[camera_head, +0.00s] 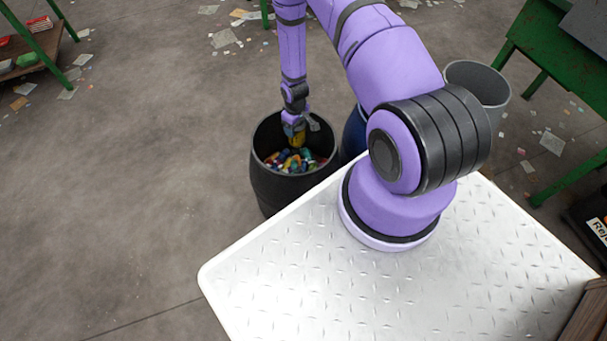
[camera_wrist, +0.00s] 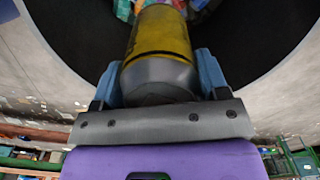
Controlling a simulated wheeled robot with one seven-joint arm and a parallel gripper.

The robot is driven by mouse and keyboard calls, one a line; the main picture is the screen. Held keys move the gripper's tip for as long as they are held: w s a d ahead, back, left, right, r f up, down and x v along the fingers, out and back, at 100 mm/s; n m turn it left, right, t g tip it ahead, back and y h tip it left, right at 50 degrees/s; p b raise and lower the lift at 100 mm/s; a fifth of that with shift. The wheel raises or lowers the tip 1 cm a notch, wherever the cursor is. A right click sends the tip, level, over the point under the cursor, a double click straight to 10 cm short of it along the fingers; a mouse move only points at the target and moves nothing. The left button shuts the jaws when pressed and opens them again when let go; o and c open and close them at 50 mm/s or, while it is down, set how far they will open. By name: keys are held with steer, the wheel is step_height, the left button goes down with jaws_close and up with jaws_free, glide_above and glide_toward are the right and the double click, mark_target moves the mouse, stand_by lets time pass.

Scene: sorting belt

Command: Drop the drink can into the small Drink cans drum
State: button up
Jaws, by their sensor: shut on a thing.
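A yellow drink can with a silver-grey end (camera_wrist: 160,52) is held between the two blue fingers of my gripper (camera_wrist: 163,75) in the wrist view. In the head view the can (camera_head: 298,139) shows as a small yellow patch below my gripper (camera_head: 294,130). My gripper is shut on the can and points down over the mouth of a black drum (camera_head: 272,188). The drum holds several colourful cans. In the wrist view the drum's dark inner wall (camera_wrist: 245,40) surrounds the can. No label on the drum can be read.
A blue drum (camera_head: 353,135) stands just right of the black drum, partly hidden by my arm. A grey bin (camera_head: 480,80) is further right. Green-legged tables stand at the left (camera_head: 42,45) and right (camera_head: 560,80). Litter lies on the floor.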

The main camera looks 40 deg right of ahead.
steer(key=o, duration=1)
steer(key=shift+c, duration=0.2)
steer(key=shift+r, duration=0.15)
step_height(320, 180, up, 10)
steer(key=shift+r, duration=0.25)
